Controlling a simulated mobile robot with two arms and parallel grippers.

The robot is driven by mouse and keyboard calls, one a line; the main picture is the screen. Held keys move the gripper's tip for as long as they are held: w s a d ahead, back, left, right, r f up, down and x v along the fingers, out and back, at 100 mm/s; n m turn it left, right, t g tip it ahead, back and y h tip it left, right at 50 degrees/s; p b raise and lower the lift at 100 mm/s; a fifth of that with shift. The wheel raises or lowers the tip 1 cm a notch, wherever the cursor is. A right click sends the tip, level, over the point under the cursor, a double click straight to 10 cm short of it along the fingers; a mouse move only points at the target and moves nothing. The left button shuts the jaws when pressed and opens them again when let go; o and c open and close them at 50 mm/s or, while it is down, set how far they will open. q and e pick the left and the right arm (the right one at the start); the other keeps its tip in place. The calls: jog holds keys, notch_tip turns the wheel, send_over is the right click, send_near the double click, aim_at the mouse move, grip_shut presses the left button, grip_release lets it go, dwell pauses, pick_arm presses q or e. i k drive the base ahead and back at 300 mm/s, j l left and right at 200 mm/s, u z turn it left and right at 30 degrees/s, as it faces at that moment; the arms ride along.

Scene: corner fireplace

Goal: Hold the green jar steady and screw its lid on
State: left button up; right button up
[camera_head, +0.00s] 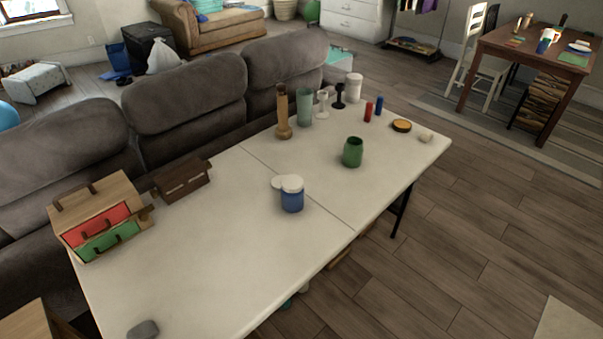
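The green jar (352,153) stands upright on the right half of the white table (230,265). Its top looks open, with no lid on it. A flat white disc (278,182), possibly a lid, lies partly hidden behind a blue jar with a white top (292,195), left of the green jar. A round black disc with an orange top (401,125) lies farther right, near the table's right end. I cannot tell which disc belongs to the green jar. Neither of my grippers is in view.
Behind the green jar stand a wooden grinder (283,115), a green glass (304,107), a white canister (354,88) and several small items. A wooden drawer box (62,222) and a brown house-shaped box (182,180) stand at the left. A grey sofa borders the back. The front middle is clear.

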aim_at(353, 149)
jog(key=l+u, duration=0.1)
jog(key=u, duration=0.35)
jog(key=l+u, duration=0.1)
jog(key=u, duration=0.3)
jog(key=l+u, duration=0.1)
jog(key=u, duration=0.35)
jog(key=l+u, duration=0.2)
jog(key=l, duration=0.2)
jog(key=l+u, duration=0.15)
jog(key=l, duration=0.25)
jog(key=k+l+u, duration=0.2)
jog(key=l, duration=0.15)
jog(key=l+u, duration=0.15)
jog(key=l, duration=0.25)
jog(key=k+l+u, duration=0.2)
jog(key=l, duration=0.15)
jog(key=k+l+u, duration=0.15)
jog(key=l, duration=0.25)
jog(key=k+l, duration=0.1)
jog(key=l, duration=0.15)
jog(key=k+l, duration=0.1)
jog(key=l, duration=0.2)
